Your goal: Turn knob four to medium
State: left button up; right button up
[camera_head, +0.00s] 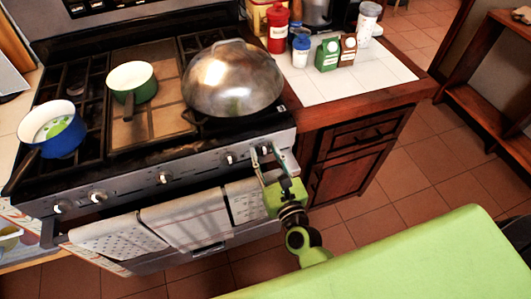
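A row of several white knobs runs along the front panel of the stove (130,190). From the left they include a far left knob (60,207), a second knob (97,197), a middle knob (165,178), a fourth knob (230,158) and a rightmost knob (265,148). My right gripper (268,153) is at the right end of the panel with its fingers apart. Its fingers are around or just in front of the rightmost knob; contact cannot be told. The fourth knob is just left of the fingers. My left gripper is not in view.
Towels (185,218) hang on the oven handle below the knobs. A blue pot (62,142), a green pan (140,92) and a large metal dome lid (232,80) are on the stovetop. A counter (330,88) with cartons and bottles stands right.

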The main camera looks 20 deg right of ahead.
jog(key=shift+n, duration=0.3)
jog(key=n+p, duration=0.1)
jog(key=n, duration=0.2)
jog(key=shift+a+n, duration=0.15)
jog(key=shift+n, duration=0.15)
jog(key=n, duration=0.2)
jog(key=n+p, duration=0.1)
jog(key=n, duration=0.1)
jog(key=shift+a+n, duration=0.2)
jog(key=shift+n, duration=0.1)
jog(key=n+p, duration=0.1)
jog(key=n, duration=0.3)
jog(key=shift+a+f, duration=0.1)
jog(key=shift+f, duration=0.1)
jog(key=shift+f+n+p, duration=0.15)
jog(key=shift+n+p, duration=0.25)
jog(key=shift+n, duration=0.85)
jog(key=shift+f+n+p, duration=0.15)
jog(key=shift+n+p, duration=0.25)
jog(key=shift+n, duration=0.85)
jog(key=o, duration=1.1)
